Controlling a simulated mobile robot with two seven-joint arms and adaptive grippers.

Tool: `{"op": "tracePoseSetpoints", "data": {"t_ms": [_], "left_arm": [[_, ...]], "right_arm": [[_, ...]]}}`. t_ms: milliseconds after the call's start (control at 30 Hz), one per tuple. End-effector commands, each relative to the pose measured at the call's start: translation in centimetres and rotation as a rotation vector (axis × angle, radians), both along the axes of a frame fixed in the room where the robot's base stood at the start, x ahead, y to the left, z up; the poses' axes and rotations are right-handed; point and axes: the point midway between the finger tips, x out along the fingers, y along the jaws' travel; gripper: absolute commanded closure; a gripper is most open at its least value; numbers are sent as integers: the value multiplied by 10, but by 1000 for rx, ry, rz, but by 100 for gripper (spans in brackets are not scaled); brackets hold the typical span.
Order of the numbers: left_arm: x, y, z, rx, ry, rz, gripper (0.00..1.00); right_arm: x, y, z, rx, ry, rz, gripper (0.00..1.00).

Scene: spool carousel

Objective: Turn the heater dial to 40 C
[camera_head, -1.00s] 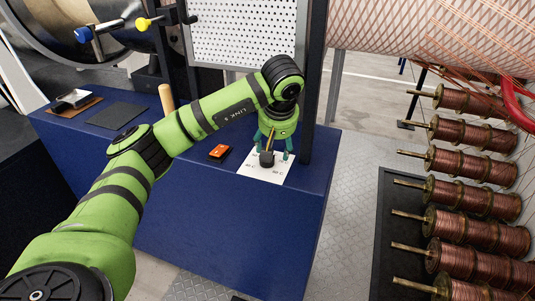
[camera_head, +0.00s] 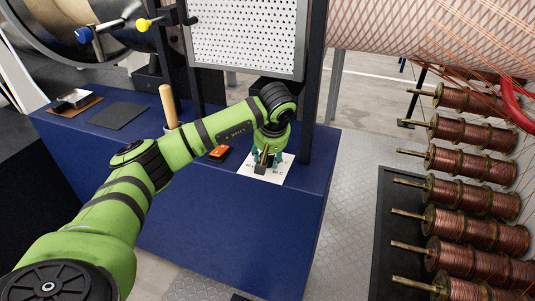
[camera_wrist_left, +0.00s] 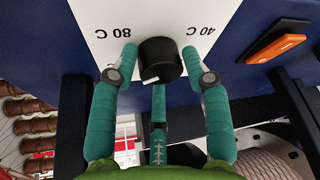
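The heater dial (camera_wrist_left: 160,60) is a round black knob on a white plate (camera_wrist_left: 100,14). In the left wrist view the plate's labels appear upside down, "80 C" left of the dial and "40 C" right of it. My left gripper (camera_wrist_left: 160,66) has one green fingertip against each side of the dial, with a third finger below it. The fingers look closed on the knob. I cannot read the dial's pointer clearly. In the head view my left gripper (camera_head: 266,158) is down at the dial, (camera_head: 260,169) which it partly covers. My right gripper is not in view.
An orange-and-black switch (camera_head: 219,152) sits beside the plate on the blue cabinet (camera_head: 230,215). A wooden handle (camera_head: 168,105) stands behind my left arm. A dark upright post (camera_head: 313,100) is close on the right. Copper spools (camera_head: 470,195) fill the right side.

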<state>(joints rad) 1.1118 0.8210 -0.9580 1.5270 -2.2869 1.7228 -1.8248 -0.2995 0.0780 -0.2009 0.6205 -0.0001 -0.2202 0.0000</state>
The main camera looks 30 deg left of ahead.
Motion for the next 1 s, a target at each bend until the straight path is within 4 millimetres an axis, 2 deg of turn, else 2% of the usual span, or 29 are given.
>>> {"op": "tracePoseSetpoints", "data": {"t_ms": [333, 533, 1000], "left_arm": [[0, 3, 1, 6, -1, 17, 89], [1, 3, 2, 8, 0, 83, 89], [3, 3, 3, 11, -1, 463, 89]], "right_arm": [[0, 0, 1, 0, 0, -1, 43], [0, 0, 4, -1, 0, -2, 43], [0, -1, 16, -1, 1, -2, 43]]}}
